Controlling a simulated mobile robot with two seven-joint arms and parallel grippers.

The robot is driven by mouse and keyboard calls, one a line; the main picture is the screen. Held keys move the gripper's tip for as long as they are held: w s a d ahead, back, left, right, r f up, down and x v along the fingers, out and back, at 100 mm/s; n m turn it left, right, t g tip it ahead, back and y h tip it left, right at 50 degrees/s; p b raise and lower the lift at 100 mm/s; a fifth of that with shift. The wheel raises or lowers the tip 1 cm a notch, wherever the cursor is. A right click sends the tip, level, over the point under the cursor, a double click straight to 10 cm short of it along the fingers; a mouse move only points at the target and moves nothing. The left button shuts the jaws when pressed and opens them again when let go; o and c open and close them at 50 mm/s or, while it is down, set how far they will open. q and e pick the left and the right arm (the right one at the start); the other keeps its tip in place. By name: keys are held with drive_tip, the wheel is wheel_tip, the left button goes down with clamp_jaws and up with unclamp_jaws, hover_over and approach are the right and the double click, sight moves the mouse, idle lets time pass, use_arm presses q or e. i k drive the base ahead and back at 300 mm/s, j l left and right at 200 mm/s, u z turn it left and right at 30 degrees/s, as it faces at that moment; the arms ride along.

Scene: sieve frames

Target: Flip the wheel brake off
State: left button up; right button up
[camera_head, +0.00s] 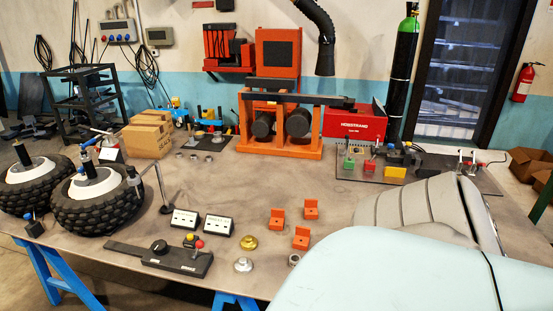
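Two black knobbly tyres with white hubs sit at the left end of the table: one wheel (28,186) at the edge and another wheel (100,205) to its right. Dark upright fittings rise from both hubs, and a small blue-topped part (89,143) shows over the right one. A metal bracket with a bent rod (160,186) stands just right of the right wheel. A black base (150,256) with a red-knobbed lever (198,246) lies at the front edge. Neither gripper is in view.
Two white-faced boxes (218,227), orange brackets (277,219), and gold (249,242) and silver round parts lie mid-front. Cardboard boxes (148,138) and an orange press (280,145) stand behind. The table's middle is fairly clear.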

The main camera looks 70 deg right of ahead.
sight(199, 244)
drive_tip(key=z, duration=1.8)
